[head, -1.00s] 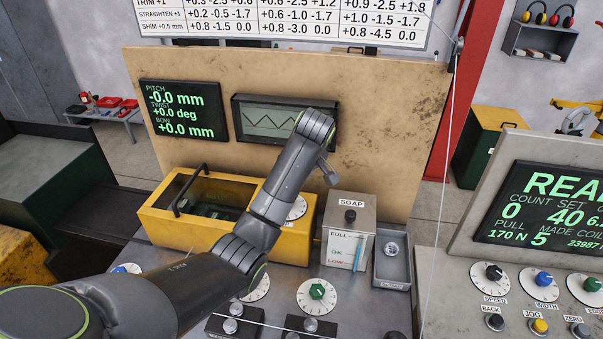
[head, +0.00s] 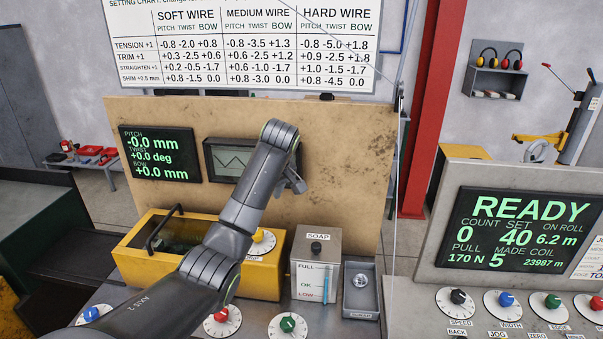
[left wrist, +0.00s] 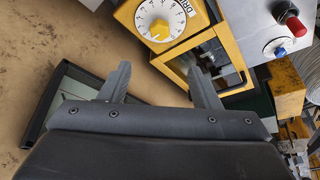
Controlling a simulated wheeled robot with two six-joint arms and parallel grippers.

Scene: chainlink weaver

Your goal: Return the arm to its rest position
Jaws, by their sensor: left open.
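My left arm comes in from the lower left in the head view and reaches up in front of the tan board (head: 350,140). Its left gripper (head: 297,186) is at the arm's end, beside the small graph screen (head: 222,160). In the left wrist view the two fingers of the left gripper (left wrist: 162,85) are spread apart with nothing between them. The yellow box with the drive dial (left wrist: 160,22) lies beyond the fingertips. My right gripper is in neither view.
The soap box (head: 316,262) and a small grey tray (head: 362,290) stand right of the yellow box (head: 262,275). Dials, including a green one (head: 288,325), sit on the bench in front. The READY console (head: 450,260) stands at right. A thin wire hangs down beside the board's right edge.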

